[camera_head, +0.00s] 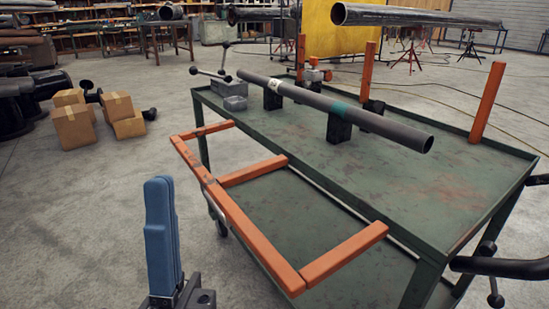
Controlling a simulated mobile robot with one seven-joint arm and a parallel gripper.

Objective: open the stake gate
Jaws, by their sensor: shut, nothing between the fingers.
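The stake gate (232,208) is an orange frame along the near long side of the green cart (453,205). Its long bar lies out from the cart, with three short stakes running back to the cart's edge. The frame looks swung outward and down, while the stakes on the far side stand upright. My gripper (158,182) has blue fingers pointing up, pressed together and empty. It appears left of the gate's long bar, in front of the floor, apart from the gate in the picture. Any latch or hinge on the gate is too small to make out.
A grey pipe (345,114) with a teal band rests on black supports on the cart. A grey vise-like tool (229,89) stands at the cart's left end. Cardboard boxes (74,124) sit on the floor at left. Open floor lies left of the cart.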

